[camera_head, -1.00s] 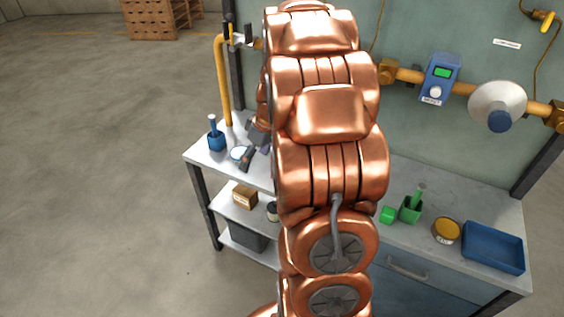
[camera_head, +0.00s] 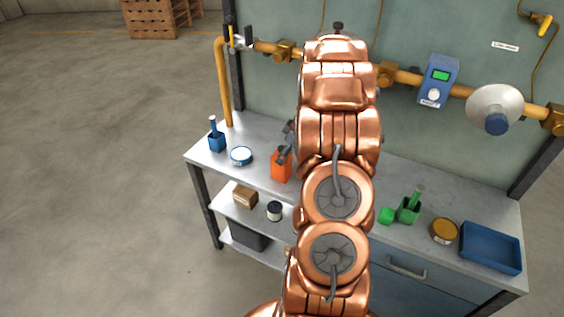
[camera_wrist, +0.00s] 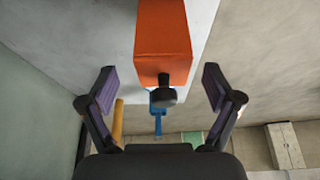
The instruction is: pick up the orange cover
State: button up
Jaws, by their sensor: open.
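The orange cover (camera_head: 281,168) is a box-shaped block on the workbench, just left of my arm in the head view. My arm partly hides it. In the wrist view its orange body (camera_wrist: 163,35) is at the top centre, with a dark knob (camera_wrist: 165,97) sticking out toward my gripper. My gripper (camera_wrist: 159,86) is open, with one purple-padded finger on each side of the knob in the picture. Neither finger visibly touches the cover. In the head view my dark gripper (camera_head: 286,146) is at the cover's upper part, mostly hidden by my arm.
A blue holder (camera_head: 217,142) and a round white-and-blue tin (camera_head: 241,156) stand left of the cover. A yellow pipe (camera_head: 400,78) runs along the wall behind.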

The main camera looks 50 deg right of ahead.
jog(key=x, duration=0.1)
jog(key=p+x, duration=0.1)
jog(key=x, duration=0.1)
jog(key=shift+a, duration=0.2)
jog(key=shift+w+f+p, duration=0.3)
jog(key=shift+f+p, duration=0.1)
jog(key=shift+f, duration=0.2)
jog(key=shift+c, duration=0.2)
jog(key=c, duration=1.4)
